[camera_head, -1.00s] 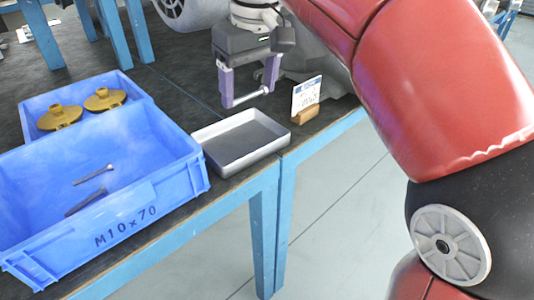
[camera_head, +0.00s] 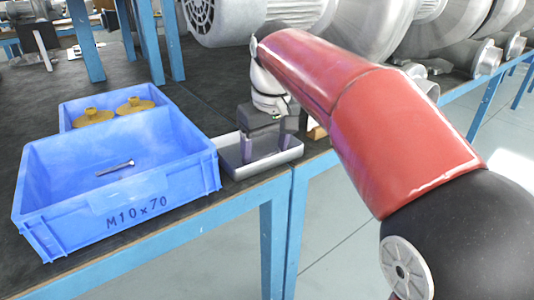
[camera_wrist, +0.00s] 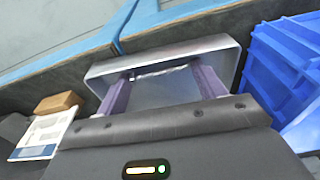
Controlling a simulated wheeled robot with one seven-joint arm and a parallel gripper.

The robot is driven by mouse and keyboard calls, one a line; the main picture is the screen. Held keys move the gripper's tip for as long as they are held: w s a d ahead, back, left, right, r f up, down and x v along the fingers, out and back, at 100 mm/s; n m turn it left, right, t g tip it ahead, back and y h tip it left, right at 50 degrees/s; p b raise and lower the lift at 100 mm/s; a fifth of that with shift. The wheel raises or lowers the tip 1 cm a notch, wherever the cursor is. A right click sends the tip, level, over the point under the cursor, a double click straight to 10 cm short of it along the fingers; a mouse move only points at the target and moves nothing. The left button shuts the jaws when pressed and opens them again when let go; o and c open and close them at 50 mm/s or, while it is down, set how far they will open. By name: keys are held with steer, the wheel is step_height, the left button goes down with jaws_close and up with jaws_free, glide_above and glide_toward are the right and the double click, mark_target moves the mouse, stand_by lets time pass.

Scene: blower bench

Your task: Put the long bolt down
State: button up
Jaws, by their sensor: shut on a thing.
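The long bolt (camera_wrist: 160,70) shows in the wrist view as a thin silvery rod spanning between my two purple fingers. My gripper (camera_wrist: 163,82) is shut on it at its ends. The grey metal tray (camera_wrist: 222,50) lies under the fingers in the wrist view. In the head view my gripper (camera_head: 266,152) is down at the tray (camera_head: 232,171), its fingers within the outline of the rim. The bolt is hidden there. I cannot tell whether the bolt touches the tray floor.
A blue box (camera_head: 180,187) marked M10x70 stands left of the tray, with a bolt (camera_head: 115,168) in it. Behind it a second blue box (camera_head: 70,109) holds gold flanged parts (camera_head: 135,105). A card (camera_wrist: 45,132) and wooden block (camera_wrist: 60,102) stand beside the tray.

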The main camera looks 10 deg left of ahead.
steer(key=o, duration=1)
steer(key=shift+c, duration=0.2)
step_height(320, 180, up, 11)
steer(key=s+d+p, duration=0.1)
steer(key=p, duration=0.2)
steer(key=s+d+m+t, duration=0.1)
steer(key=s+d+m, duration=0.15)
steer(key=d, duration=0.75)
steer(key=s+d+f+m+t+h, duration=0.1)
steer(key=s+d+f+m+t, duration=0.2)
steer(key=s+d+f, duration=1.2)
step_height(320, 180, down, 4)
steer(key=d+m, duration=0.1)
steer(key=m, duration=0.2)
steer(key=shift+s+d+m, duration=0.15)
steer(key=shift+d+m, duration=0.2)
